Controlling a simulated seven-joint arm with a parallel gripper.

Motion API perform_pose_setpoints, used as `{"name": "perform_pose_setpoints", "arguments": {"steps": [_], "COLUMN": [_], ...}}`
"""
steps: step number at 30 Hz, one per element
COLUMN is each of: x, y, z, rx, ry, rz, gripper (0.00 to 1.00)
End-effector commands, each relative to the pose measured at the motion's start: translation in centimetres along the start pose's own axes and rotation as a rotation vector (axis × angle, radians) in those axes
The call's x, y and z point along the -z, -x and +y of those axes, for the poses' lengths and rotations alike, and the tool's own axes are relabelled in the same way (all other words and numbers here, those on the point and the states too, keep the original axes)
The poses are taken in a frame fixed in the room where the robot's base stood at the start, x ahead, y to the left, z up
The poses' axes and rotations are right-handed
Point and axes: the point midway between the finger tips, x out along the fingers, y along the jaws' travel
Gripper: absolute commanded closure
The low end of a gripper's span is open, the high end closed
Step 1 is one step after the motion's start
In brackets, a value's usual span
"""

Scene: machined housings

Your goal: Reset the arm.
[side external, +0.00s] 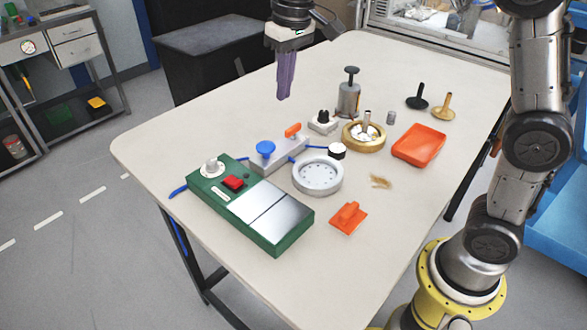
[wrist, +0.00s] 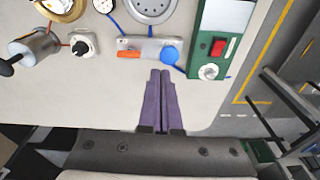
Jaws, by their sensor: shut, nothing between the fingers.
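My gripper (side external: 285,97) has purple fingers that are shut with nothing between them. In the side external view it hangs above the far left part of the white table (side external: 180,130), pointing down and apart from the objects. In the wrist view the gripper (wrist: 160,75) also shows, with its fingertips appearing just below the grey block with a blue knob (wrist: 169,55). My arm's base stands at the right in the side external view.
A green box with a red switch (side external: 233,183), a round grey flange (side external: 317,175), a brass ring part (side external: 364,137), a plunger cylinder (side external: 348,98) and an orange tray (side external: 418,146) stand on the table. An orange piece (side external: 348,217) lies near the front. The table's left end is clear.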

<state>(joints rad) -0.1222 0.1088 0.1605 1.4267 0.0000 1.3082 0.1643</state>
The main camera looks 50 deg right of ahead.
Motion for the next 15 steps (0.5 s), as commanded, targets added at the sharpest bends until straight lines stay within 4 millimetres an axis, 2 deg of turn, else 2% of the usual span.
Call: {"name": "perform_pose_setpoints", "arguments": {"steps": [1, 3, 7, 11, 15], "x": [-1.8, -4.2, -9.0, -14.1, -19.5], "y": [1.9, 3.6, 5.5, 5.9, 4.4], "z": [0.8, 1.8, 3.2, 4.5, 5.5], "rx": [0.004, 0.008, 0.012, 0.012, 0.008], "ry": [-0.011, -0.019, -0.028, -0.030, -0.024], "rz": [0.037, 0.080, 0.154, 0.229, 0.303], "gripper": [1.00, 1.00, 1.00, 1.00, 1.00]}}
